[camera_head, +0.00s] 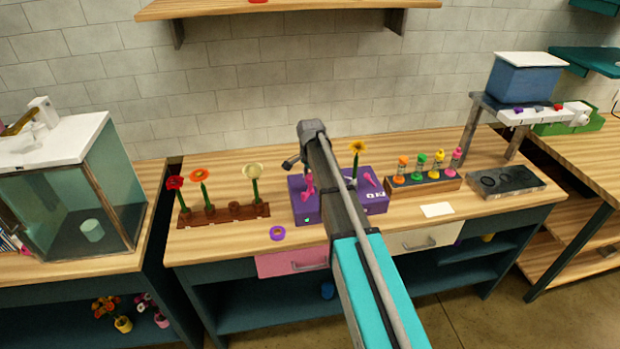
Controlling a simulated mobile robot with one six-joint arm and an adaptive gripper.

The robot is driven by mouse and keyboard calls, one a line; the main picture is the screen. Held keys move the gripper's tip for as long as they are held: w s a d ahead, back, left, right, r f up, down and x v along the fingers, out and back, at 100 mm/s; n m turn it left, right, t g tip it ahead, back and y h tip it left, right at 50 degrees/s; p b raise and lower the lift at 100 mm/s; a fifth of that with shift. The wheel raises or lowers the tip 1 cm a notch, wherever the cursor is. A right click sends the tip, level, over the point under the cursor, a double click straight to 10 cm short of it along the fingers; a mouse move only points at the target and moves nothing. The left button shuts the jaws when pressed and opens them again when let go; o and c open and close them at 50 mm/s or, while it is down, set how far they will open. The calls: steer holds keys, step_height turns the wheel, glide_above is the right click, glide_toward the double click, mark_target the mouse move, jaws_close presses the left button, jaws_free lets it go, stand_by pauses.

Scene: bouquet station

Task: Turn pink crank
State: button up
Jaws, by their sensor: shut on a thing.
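A purple box (376,204) with a lit green dot and "ON" lettering stands on the middle bench. A pink crank part (309,187) shows at its left side, and another pink piece (371,180) shows at its right. A yellow flower (356,147) stands upright at the box. My arm crosses in front of the box and hides its middle. The dark end of my gripper (304,170) points down at the left pink part and appears shut on it. The fingertips are small and partly hidden, so the exact grip is unclear.
A brown rack (225,217) with three flowers stands left of the box. A purple ring (277,233) lies in front. A wooden rack (425,185) with several colored vials, a white card (437,210) and a dark tray (505,181) are right. A glass tank (120,190) stands far left.

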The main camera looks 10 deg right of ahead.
steer(key=m, duration=0.6)
steer(key=shift+m, duration=0.4)
steer(key=o, duration=1.2)
steer(key=shift+c, duration=0.2)
steer(key=shift+r, duration=0.1)
